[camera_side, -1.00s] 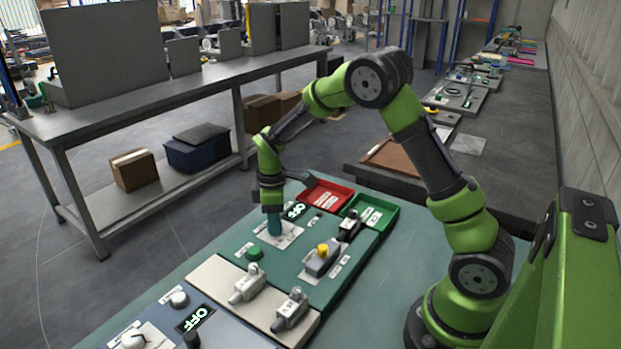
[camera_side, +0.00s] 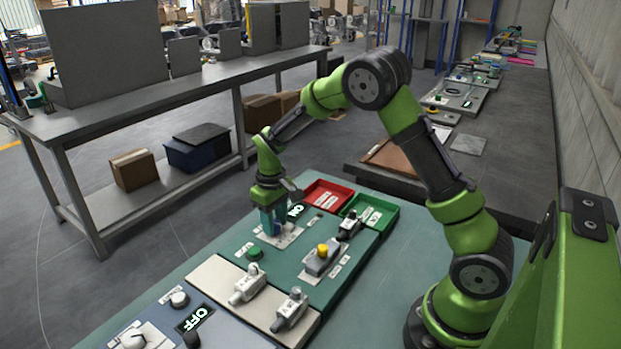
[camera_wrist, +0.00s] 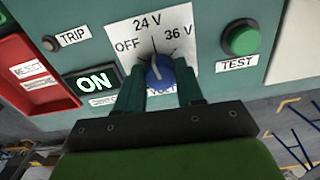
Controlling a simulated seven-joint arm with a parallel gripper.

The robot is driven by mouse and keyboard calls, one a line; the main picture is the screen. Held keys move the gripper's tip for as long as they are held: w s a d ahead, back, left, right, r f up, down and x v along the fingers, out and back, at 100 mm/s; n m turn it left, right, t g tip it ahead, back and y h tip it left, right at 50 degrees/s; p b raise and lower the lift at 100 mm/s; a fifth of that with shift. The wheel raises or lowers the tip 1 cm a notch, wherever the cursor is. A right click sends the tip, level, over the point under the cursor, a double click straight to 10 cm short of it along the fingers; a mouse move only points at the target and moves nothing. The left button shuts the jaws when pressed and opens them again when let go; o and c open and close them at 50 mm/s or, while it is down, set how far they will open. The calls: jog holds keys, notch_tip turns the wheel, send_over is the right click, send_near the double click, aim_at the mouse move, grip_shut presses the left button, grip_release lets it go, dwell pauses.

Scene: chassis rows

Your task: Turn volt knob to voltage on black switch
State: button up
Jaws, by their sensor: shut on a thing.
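The blue volt knob (camera_wrist: 160,76) sits on a white plate (camera_wrist: 178,28) marked OFF, 24 V and 36 V. My gripper (camera_wrist: 160,80) is shut on the knob, a finger on each side. The knob's top end points up toward the 24 V side; its exact setting is hard to read. In the side view my gripper (camera_side: 272,222) hides most of the knob. The lit display (camera_wrist: 93,82) beside the knob reads ON. A small dark-topped switch (camera_side: 349,225) stands near the green tray in the side view; its voltage label is too small to read.
A red tray (camera_side: 328,195) and a green tray (camera_side: 370,213) lie behind the panel. A green TEST button (camera_wrist: 242,40) and a TRIP lamp (camera_wrist: 51,43) flank the knob. A grey device with a yellow knob (camera_side: 323,251) stands nearer the front.

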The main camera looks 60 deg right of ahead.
jog(key=m, duration=0.6)
jog(key=shift+r+m, duration=0.1)
jog(key=shift+m, duration=0.2)
jog(key=m, duration=0.4)
jog(key=shift+w+m, duration=0.1)
jog(key=shift+m, duration=0.6)
jog(key=o, duration=1)
jog(key=shift+o, duration=0.2)
notch_tip(320, 180, up, 17)
